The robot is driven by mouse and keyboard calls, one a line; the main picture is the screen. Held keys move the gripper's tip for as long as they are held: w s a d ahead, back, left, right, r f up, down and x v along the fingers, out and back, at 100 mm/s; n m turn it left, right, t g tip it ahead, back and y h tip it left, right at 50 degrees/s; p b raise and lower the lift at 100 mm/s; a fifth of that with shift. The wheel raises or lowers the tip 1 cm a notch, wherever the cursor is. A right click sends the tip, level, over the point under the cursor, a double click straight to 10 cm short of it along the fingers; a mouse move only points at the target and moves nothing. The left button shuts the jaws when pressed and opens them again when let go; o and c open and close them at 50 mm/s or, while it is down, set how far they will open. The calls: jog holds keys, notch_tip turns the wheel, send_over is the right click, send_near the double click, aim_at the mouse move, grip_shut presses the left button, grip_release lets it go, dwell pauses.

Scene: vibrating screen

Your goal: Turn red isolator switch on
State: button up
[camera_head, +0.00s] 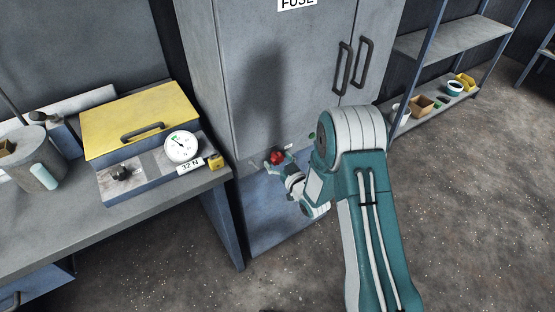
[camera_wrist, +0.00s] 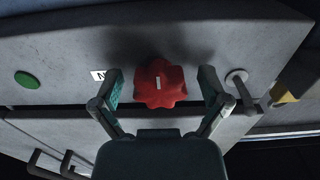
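The red isolator switch (camera_wrist: 161,84) is a lobed red knob on the grey cabinet face, with a short white mark that stands upright in the wrist view. It also shows in the head view (camera_head: 277,157), low on the cabinet (camera_head: 260,75) marked FUSE. My gripper (camera_wrist: 160,87) is open, with one finger on each side of the knob. A gap shows between each finger and the knob. In the head view my gripper (camera_head: 278,160) reaches the knob from the lower right. A small white label (camera_wrist: 98,76), partly hidden by a finger, sits beside the knob.
A green button (camera_wrist: 27,80) and a metal peg-like part (camera_wrist: 240,88) flank the knob on the panel. Cabinet door handles (camera_head: 352,65) are above right. A bench (camera_head: 60,235) with a yellow-lidded box (camera_head: 140,118) stands left; shelves (camera_head: 455,45) stand right. Open floor lies between.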

jog(key=c, duration=0.7)
jog(key=shift+m, duration=0.3)
jog(key=m, duration=0.3)
jog(key=shift+r+m, duration=0.1)
jog(key=shift+m, duration=0.2)
jog(key=m, duration=0.4)
jog(key=shift+a+m, duration=0.1)
jog(key=shift+m, duration=0.2)
jog(key=m, duration=0.4)
jog(key=shift+r, duration=0.1)
jog(key=m, duration=0.5)
jog(key=shift+m, duration=0.3)
